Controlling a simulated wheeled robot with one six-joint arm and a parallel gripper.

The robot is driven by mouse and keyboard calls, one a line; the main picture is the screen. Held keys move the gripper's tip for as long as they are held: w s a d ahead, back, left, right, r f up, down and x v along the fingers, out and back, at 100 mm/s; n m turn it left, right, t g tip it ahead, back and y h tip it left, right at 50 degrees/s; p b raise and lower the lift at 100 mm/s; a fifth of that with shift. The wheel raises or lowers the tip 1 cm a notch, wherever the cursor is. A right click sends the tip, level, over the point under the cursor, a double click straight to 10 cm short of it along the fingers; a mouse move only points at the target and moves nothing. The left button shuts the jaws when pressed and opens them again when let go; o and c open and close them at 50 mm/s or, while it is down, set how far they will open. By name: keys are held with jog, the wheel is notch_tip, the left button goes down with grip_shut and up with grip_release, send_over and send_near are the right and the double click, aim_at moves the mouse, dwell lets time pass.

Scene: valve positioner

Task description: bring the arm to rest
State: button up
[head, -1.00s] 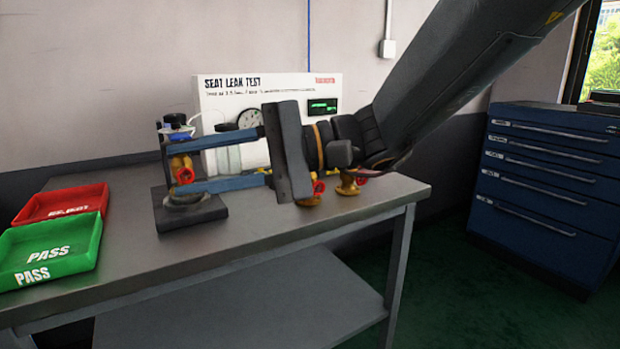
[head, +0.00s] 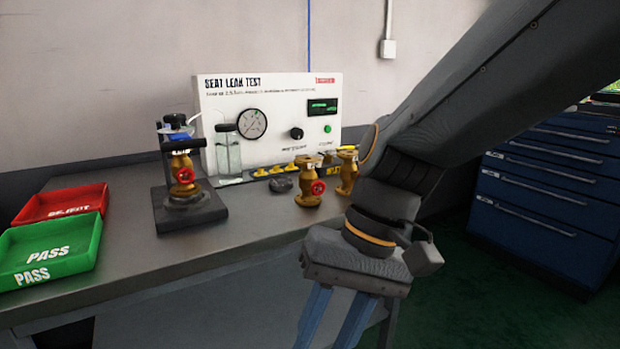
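My gripper (head: 333,330) points down in front of the table's right front edge. Its two blue fingers stand a little apart and run out of the bottom of the picture, so their tips are hidden. I see nothing between the visible parts of the fingers. My arm comes in from the upper right. A brass valve with a red handwheel (head: 183,172) stands upright in the black test fixture (head: 190,213), clear of my gripper.
Brass valves (head: 309,180) (head: 347,172) stand at the bench's right. The seat leak test panel (head: 270,110) is behind, with a water jar (head: 228,152). The green PASS tray (head: 55,250) and red tray (head: 62,204) are at left. A blue drawer cabinet (head: 550,180) stands right.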

jog(key=w+d+f+n+t+h, duration=0.2)
jog(key=d+h, duration=0.1)
jog(key=d, duration=0.5)
jog(key=d+r+m+h+p, duration=0.1)
jog(key=d+r+m+p, duration=0.2)
jog(key=d+r+p, duration=0.6)
notch_tip(320, 180, up, 3)
jog(key=p, duration=1.2)
jog(key=shift+s+d+f+m, duration=0.15)
jog(key=shift+s+d+m, duration=0.1)
jog(key=shift+d+m, duration=0.15)
